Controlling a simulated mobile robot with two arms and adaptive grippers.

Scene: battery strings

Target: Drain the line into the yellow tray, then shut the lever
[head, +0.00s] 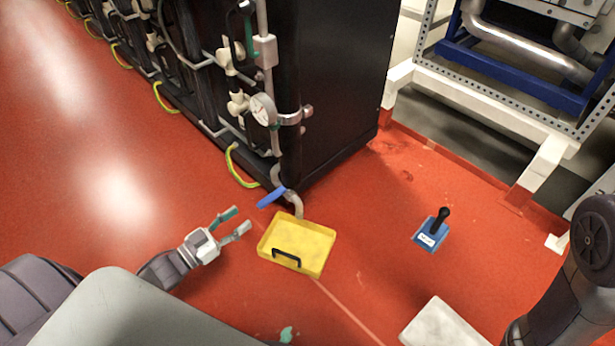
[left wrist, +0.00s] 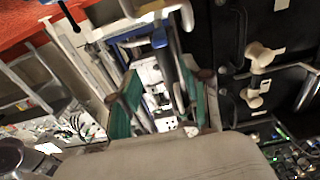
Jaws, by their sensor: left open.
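The yellow tray (head: 318,240) with a black handle on its front side lies on the red floor in the head view. A grey drain pipe (head: 298,207) curves down from the black cabinet to the tray's back edge. A blue lever (head: 271,198) sits on this pipe and sticks out to the left, across it. No liquid can be made out. My left gripper (head: 237,220) is open and empty, left of the tray and below the lever, touching neither. Its green-padded fingers also show apart in the left wrist view (left wrist: 163,108). My right gripper is out of view.
A blue block with a black knob (head: 431,234) and a pale block (head: 442,325) are on the floor to the right. Open red floor lies left.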

